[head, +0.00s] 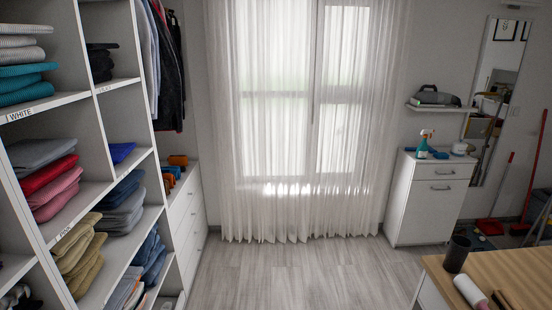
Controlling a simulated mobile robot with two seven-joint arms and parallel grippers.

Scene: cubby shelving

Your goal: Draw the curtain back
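A sheer white curtain (300,208) hangs across the window at the back of the room. It spans the whole window, and its hem reaches close to the floor. The window (275,90) and its dark frame lines show faintly through the fabric. The top of the curtain is cut off by the picture's upper edge. Neither of my grippers shows in the head view.
Cubby shelving (98,165) with folded clothes stands on the left, with a white drawer unit (187,215) behind it. A white cabinet (428,205) stands right of the curtain. A wooden table (500,268) fills the lower right. The grey floor (300,275) between is clear.

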